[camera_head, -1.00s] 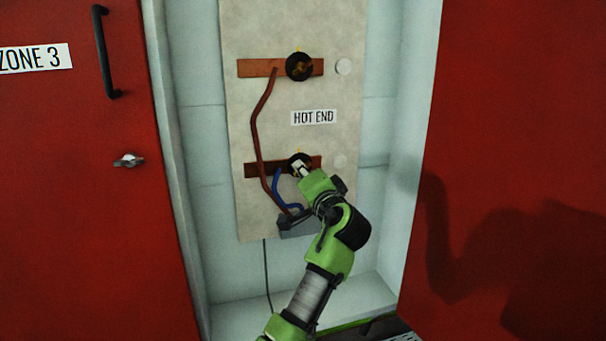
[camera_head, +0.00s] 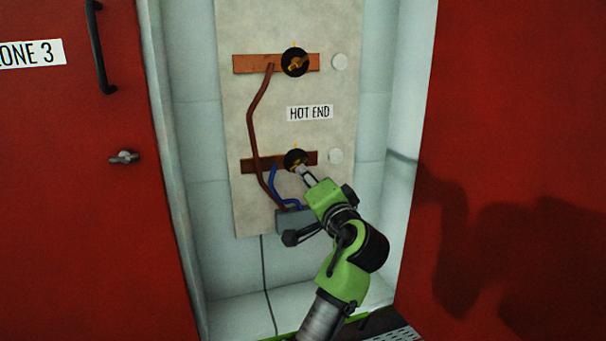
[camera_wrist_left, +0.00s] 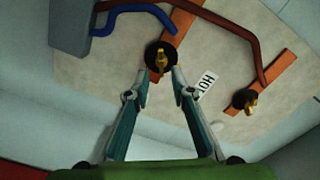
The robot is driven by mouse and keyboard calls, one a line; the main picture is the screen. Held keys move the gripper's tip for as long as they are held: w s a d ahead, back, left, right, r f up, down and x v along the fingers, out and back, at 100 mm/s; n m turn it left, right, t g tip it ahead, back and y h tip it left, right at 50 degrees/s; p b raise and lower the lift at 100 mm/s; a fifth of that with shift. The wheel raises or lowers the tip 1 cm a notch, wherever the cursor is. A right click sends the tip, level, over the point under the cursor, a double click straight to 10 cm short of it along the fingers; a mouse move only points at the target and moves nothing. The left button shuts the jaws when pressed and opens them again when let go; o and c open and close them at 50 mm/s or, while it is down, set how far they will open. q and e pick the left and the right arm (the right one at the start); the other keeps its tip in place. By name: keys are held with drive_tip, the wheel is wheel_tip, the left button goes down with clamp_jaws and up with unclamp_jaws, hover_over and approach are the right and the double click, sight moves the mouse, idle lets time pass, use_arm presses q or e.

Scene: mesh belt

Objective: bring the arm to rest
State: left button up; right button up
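My left arm reaches up from the bottom of the head view, with its left gripper (camera_head: 307,177) just below and right of the lower black knob (camera_head: 295,159). In the left wrist view the two fingers (camera_wrist_left: 164,80) are apart with nothing between them. The lower knob (camera_wrist_left: 161,57), with its yellow handle, lies just beyond the fingertips; I see no grip on it. The upper knob (camera_head: 295,62) is clear of the gripper and also shows in the wrist view (camera_wrist_left: 245,99). My right gripper is not in view.
The knobs sit on copper bars on a pale panel (camera_head: 335,115) labelled HOT END. A grey box (camera_head: 293,220) with red and blue cables is close beside the arm. Red doors (camera_head: 70,200) flank the recess, the left one with a black handle (camera_head: 99,50).

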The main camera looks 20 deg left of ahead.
use_arm(q)
drive_tip(key=shift+s+d, duration=0.2)
drive_tip(key=shift+s, duration=0.15)
